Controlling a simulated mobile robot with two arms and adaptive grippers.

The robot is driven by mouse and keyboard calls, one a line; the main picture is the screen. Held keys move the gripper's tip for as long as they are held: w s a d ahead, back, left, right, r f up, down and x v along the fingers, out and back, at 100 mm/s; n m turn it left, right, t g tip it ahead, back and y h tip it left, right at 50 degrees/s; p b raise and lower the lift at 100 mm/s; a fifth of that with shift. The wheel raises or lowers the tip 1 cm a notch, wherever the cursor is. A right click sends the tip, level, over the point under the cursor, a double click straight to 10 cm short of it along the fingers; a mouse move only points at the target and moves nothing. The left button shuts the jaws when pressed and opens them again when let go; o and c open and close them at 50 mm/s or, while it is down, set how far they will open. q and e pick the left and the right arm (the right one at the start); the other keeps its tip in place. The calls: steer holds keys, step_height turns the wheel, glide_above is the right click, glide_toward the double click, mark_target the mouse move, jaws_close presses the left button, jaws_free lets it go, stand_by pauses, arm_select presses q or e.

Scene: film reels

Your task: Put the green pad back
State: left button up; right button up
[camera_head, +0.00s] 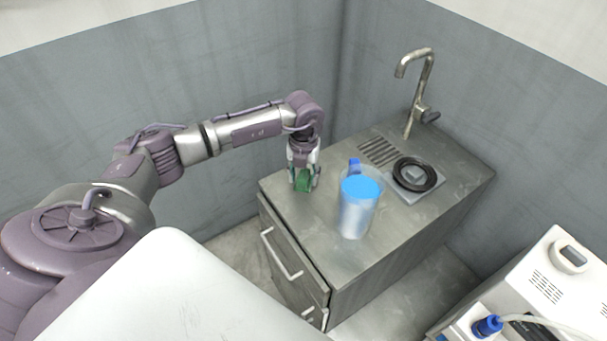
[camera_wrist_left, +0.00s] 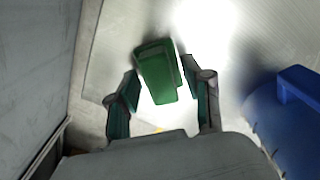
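The green pad (camera_head: 302,183) is a small block at the near left corner of the metal counter top. It also shows in the left wrist view (camera_wrist_left: 158,72), slightly tilted between the fingertips. My left gripper (camera_head: 304,180) points down over it, with one finger on each side. In the left wrist view my left gripper (camera_wrist_left: 160,76) has its fingers apart, with a narrow gap beside the pad. I cannot tell whether the pad rests on the counter. My right gripper is out of view.
A black ring (camera_head: 415,174) lies by the sink, below the tap (camera_head: 420,85). The counter front (camera_head: 350,265) is clear. A white machine (camera_head: 545,290) stands at lower right.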

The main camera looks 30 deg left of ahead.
mark_target(303, 175)
arm_select(q)
steer(key=shift+r, duration=0.25)
steer(key=shift+w+r, duration=0.1)
steer(key=shift+r, duration=0.25)
step_height(303, 175, up, 11)
steer(key=b, duration=0.2)
stand_by(0.5)
